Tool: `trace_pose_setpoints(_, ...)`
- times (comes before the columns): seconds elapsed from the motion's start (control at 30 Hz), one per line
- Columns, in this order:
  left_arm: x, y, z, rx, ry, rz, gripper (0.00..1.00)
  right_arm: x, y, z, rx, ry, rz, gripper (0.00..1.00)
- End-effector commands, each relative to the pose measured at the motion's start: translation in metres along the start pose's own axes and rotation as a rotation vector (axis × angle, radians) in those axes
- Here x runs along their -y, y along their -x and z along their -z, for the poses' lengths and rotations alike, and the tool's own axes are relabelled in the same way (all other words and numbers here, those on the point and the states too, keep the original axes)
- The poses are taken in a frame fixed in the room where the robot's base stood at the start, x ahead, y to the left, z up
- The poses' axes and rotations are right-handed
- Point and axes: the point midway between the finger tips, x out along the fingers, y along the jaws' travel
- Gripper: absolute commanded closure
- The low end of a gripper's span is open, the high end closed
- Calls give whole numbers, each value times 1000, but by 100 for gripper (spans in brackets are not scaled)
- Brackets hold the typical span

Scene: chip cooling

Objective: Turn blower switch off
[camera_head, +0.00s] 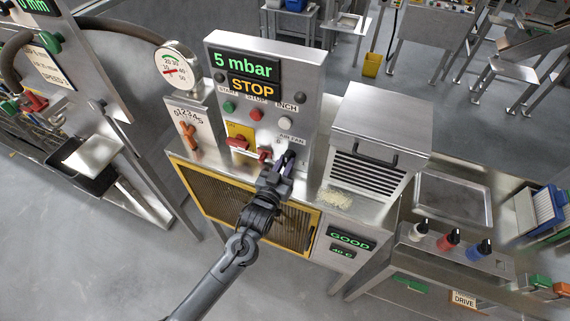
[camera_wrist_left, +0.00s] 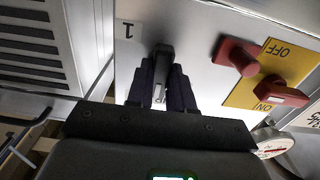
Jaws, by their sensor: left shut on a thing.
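The control box (camera_head: 265,95) stands on the metal bench, with lit displays reading 5 mbar and STOP. My left gripper (camera_head: 284,168) is at the lower right of its front face, just below the AIR FAN label (camera_head: 291,139), and covers the switch there. In the left wrist view, a dark grey switch lever (camera_wrist_left: 163,60) with a lighter end lies between the two dark fingers of my left gripper (camera_wrist_left: 161,90), which is shut on it. A printed 1 shows beside the lever. The lever's base is partly hidden. My right gripper is not in view.
Red handles (camera_head: 238,142) sit left of my gripper by a yellow plate, marked OFF and ON in the wrist view. A metal box with a louvred front (camera_head: 370,170) stands close on the right. A yellow-framed grille (camera_head: 215,190) is below.

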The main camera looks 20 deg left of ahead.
Motion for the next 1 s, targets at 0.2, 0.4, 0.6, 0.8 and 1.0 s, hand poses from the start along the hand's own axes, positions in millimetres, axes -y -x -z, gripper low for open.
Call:
trace_pose_setpoints(0.2, 0, 0, -1, 3, 1, 1, 57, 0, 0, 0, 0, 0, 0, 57)
trace_pose_setpoints(0.4, 0, 0, -1, 1, 0, 1, 53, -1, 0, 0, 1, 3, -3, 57)
trace_pose_setpoints(0.6, 0, 4, -1, 1, 0, 0, 53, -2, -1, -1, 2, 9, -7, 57)
trace_pose_setpoints(0.8, 0, 27, -3, 2, 0, 0, 53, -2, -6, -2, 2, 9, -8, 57)
trace_pose_setpoints(1.0, 0, 62, -3, 3, 1, 1, 53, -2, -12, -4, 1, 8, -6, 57)
